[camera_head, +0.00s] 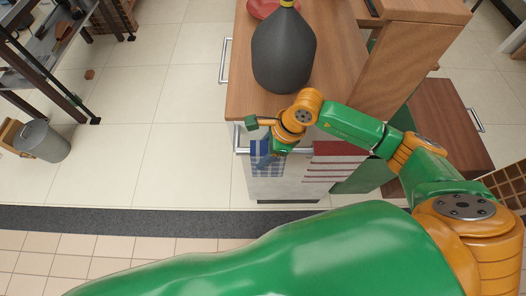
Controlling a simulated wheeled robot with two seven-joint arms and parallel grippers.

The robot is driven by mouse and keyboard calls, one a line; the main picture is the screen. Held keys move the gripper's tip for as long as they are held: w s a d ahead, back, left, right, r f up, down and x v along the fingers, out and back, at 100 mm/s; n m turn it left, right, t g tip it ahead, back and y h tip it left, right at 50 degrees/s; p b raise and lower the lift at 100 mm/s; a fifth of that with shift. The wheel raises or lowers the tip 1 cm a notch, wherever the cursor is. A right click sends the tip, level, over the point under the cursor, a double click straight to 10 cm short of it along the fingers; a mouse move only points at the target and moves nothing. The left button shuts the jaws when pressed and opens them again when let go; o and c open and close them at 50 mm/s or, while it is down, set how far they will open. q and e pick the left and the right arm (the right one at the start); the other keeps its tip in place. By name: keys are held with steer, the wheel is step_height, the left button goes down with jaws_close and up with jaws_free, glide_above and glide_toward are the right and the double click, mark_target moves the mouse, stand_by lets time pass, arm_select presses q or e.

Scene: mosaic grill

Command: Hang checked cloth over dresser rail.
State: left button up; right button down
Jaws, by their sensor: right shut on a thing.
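The blue and white checked cloth (266,163) hangs down in front of the dresser's pale end panel. My right gripper (270,139) is shut on the cloth near its upper edge, at the height of the rail. The dresser rail (300,151) runs along the near end of the dresser (242,96), just below its wooden top. My gripper hides the cloth's upper edge, so I cannot tell whether the cloth lies over the rail or only in front of it. My left gripper is out of view.
A red and white striped cloth (334,163) hangs on the same rail to the right. A large dark grey vase (284,58) stands on the dresser top close behind my right gripper. A grey bin (42,141) stands far left. The tiled floor left of the dresser is clear.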

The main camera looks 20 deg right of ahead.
steer(key=shift+c, duration=1)
jaws_free()
